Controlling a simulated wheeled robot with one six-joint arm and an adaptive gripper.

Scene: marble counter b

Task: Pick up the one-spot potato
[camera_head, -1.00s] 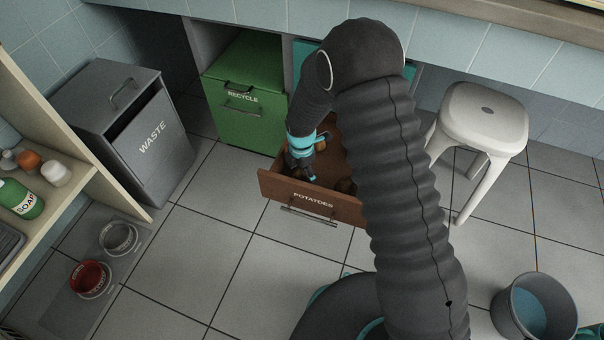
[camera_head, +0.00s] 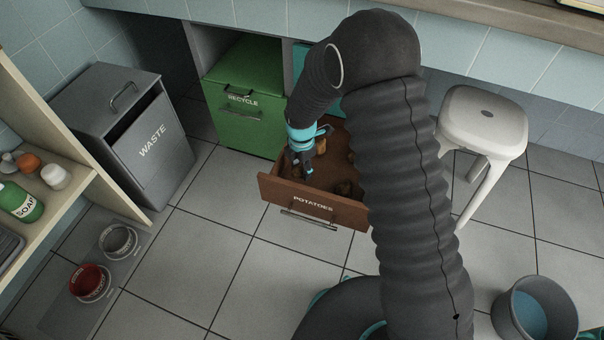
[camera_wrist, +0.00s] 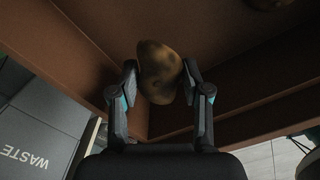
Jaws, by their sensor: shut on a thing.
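My gripper (camera_wrist: 161,82) is shut on a brown potato (camera_wrist: 159,70), with one finger against each side of it. Dim dark patches show on its skin, but I cannot tell its spot count. In the head view my gripper (camera_head: 303,171) points down inside the open brown drawer (camera_head: 312,205) labelled POTATOES. The held potato is not clear there. Other potatoes lie in the drawer: a dark one (camera_head: 343,188) near the front and a lighter one (camera_head: 320,146) behind my gripper. Part of another potato (camera_wrist: 265,3) shows at the top of the wrist view.
The drawer walls stand close around my gripper. A green RECYCLE bin (camera_head: 243,110) is behind left, and a grey WASTE bin (camera_head: 150,145) is further left. A white stool (camera_head: 484,120) stands right and a bucket (camera_head: 535,310) front right. The floor before the drawer is clear.

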